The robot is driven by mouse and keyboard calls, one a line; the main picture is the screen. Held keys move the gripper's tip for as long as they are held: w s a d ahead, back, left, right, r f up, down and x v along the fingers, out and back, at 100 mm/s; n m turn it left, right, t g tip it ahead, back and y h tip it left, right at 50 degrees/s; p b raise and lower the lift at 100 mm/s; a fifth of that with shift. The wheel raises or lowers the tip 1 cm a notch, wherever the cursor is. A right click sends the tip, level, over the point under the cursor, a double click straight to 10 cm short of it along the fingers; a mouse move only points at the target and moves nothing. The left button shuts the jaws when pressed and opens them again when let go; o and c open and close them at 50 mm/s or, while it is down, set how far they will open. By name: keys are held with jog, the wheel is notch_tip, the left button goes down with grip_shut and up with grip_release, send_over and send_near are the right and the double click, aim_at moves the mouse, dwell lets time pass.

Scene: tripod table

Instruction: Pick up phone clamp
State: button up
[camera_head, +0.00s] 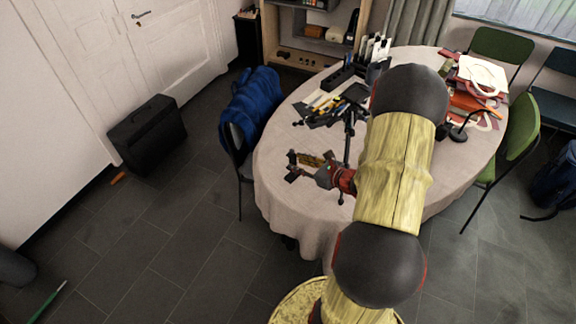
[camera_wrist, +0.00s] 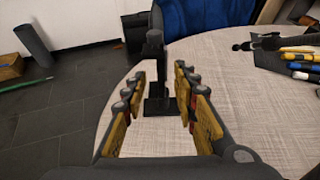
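A black upright piece with a narrow post and flat base, which looks like the phone clamp (camera_wrist: 155,68), stands on the table in the wrist view. It shows in the gap between the fingers of my gripper (camera_wrist: 161,82), with clear space on both sides. How far it is beyond the fingertips is hard to tell. My gripper is open and empty, with yellow and dark fingers. In the head view my gripper (camera_head: 303,167) is over the near left part of the table, and I cannot make out the clamp there. A black tripod (camera_head: 348,135) stands behind my gripper.
The oval table (camera_head: 285,215) has a pale cloth, bare at the near left. Pens and dark items (camera_head: 330,104) lie farther back. Bags (camera_head: 482,75) and a dark lamp-like item are at the right. A chair with a blue jacket (camera_head: 252,100) stands at the left edge.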

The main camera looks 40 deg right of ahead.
aim_at(290, 160)
jog(key=b+x, duration=0.3)
jog(key=x, duration=0.4)
jog(key=shift+w+f, duration=0.1)
jog(key=shift+f, duration=0.1)
jog(key=shift+w+d, duration=0.1)
jog(key=shift+w, duration=0.3)
jog(key=shift+c, duration=1.4)
jog(key=c, duration=0.4)
grip_shut()
